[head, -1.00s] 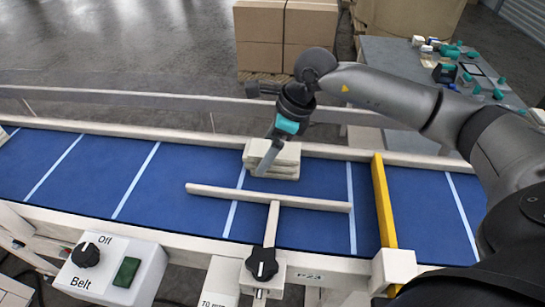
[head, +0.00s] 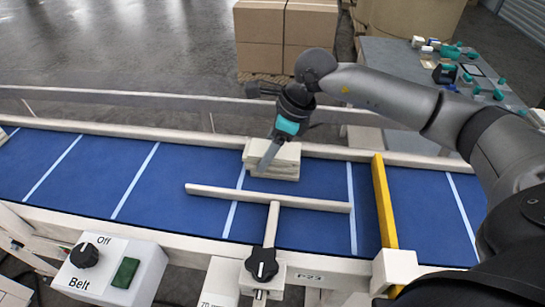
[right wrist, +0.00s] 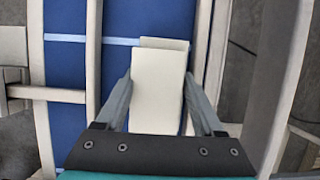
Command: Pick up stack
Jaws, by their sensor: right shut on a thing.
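The stack (head: 285,160) is a small pile of cream, flat pieces on the blue belt (head: 185,185), close to the far rail. Its pieces are slightly out of line with each other. The stack appears to rest on the belt still. My left gripper is not in view.
A cream T-shaped guide (head: 310,202) stands over the belt just in front of the stack. A yellow bar (head: 384,200) crosses the belt to the right. A belt control box (head: 110,270) reads Off. A grey table (head: 400,65) with small parts is behind.

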